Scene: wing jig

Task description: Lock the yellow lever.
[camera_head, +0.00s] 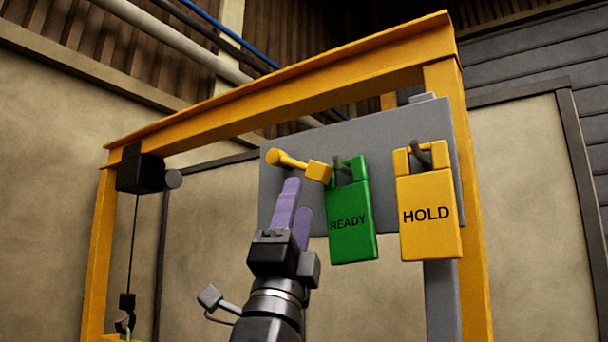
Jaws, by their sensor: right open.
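The yellow lever (294,162) is mounted on a grey panel (395,133). It has a round knob at its left end and a square block at its right end, and slopes slightly down to the right. My right gripper (297,195) comes up from below with purple fingers. Its fingertips are just below the lever in the picture; I cannot tell whether they touch it. It is open and holds nothing that I can see. My left gripper is not in view.
A green READY tag (350,240) and a yellow HOLD tag (428,235) hang on pegs right of the lever. A yellow gantry frame (270,103) surrounds the panel. A black hoist (140,173) with a cable and hook hangs at left.

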